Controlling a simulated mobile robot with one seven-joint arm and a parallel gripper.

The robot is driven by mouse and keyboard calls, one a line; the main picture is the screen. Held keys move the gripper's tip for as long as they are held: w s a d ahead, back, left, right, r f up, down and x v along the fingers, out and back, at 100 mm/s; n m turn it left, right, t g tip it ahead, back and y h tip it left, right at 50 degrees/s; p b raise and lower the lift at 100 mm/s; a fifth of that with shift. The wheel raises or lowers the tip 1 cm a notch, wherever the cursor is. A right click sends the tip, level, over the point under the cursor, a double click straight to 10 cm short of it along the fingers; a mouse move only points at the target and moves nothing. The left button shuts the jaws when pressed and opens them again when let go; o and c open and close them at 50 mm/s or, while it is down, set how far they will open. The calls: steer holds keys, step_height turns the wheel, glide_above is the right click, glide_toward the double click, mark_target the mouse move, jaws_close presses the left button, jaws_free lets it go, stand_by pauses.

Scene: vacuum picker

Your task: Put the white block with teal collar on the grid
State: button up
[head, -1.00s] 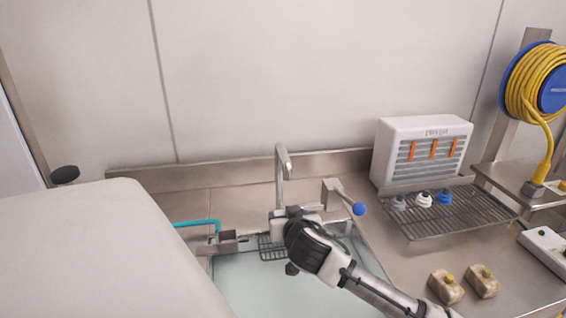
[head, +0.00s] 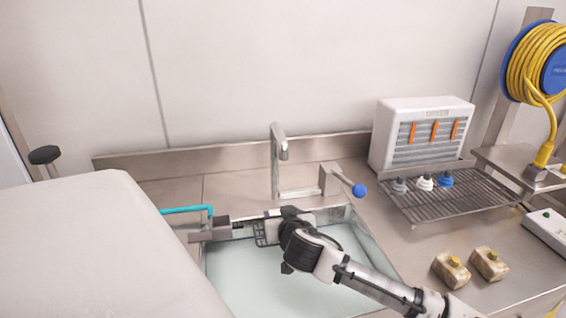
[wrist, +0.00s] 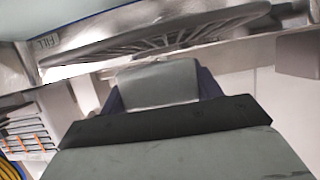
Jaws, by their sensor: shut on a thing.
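My gripper (head: 275,228) is over the back part of the sink, below the faucet, and seen from behind in the head view. In the wrist view a pale grey block (wrist: 158,84) sits between dark blue parts at the jaws, and my gripper is shut on it. No teal collar can be made out on it, and in the head view my wrist hides most of it. A small dark wire grid (head: 262,233) is just beside the jaws at the sink's back edge. In the wrist view a dark slatted grid (wrist: 160,38) spans the top.
The sink basin (head: 245,282) lies below. The faucet (head: 278,160) and a blue-ended lever (head: 359,190) stand behind. A teal tube (head: 185,210) is at left.

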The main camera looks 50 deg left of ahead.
steer(key=shift+f+b, duration=0.4)
steer(key=shift+f, duration=0.2)
stand_by(0.4)
steer(key=o, duration=1.2)
steer(key=b+v, duration=0.2)
steer(key=v, duration=1.2)
steer(key=shift+f, duration=0.15)
